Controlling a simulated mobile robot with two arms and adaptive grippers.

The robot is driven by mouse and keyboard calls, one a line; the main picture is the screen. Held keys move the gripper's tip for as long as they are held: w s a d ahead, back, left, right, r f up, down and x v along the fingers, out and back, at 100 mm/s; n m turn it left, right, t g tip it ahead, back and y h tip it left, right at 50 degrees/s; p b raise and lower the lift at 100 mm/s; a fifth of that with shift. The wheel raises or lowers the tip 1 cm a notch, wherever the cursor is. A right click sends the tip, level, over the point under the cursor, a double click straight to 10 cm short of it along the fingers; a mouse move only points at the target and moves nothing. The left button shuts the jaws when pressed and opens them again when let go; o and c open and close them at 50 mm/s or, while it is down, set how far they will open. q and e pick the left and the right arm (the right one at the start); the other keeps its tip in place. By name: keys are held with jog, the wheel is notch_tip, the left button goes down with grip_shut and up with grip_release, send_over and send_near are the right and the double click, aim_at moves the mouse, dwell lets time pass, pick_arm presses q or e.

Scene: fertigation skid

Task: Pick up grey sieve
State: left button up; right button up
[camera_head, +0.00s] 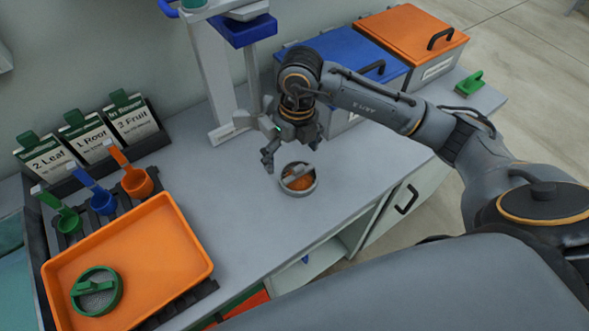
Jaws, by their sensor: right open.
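The grey sieve (298,179) is a small round grey ring with a grey bar across its top, and orange shows inside it. It sits on the grey bench top, near the front edge. My right gripper (291,153) is just behind and above it with its fingers apart and nothing between them. It looks clear of the sieve, though the exact gap is hard to tell. My left gripper is out of view.
An orange tray (185,226) at the left holds a green sieve (97,291). Green, blue and orange scoops stand behind it, near label cards (88,139). A white stand (207,75) and blue and orange lidded bins (413,35) stand behind. Bench around the sieve is clear.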

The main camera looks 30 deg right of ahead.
aim_at(299, 167)
jog(key=shift+w+d+r+h, duration=0.15)
jog(key=shift+d+h, duration=0.25)
jog(key=shift+d, duration=0.35)
jog(key=shift+d+f, duration=0.25)
notch_tip(299, 167, down, 7)
jog(key=shift+a+r+p, duration=0.1)
jog(key=shift+a+p, duration=0.05)
jog(key=shift+p, duration=0.9)
jog(key=c, duration=1)
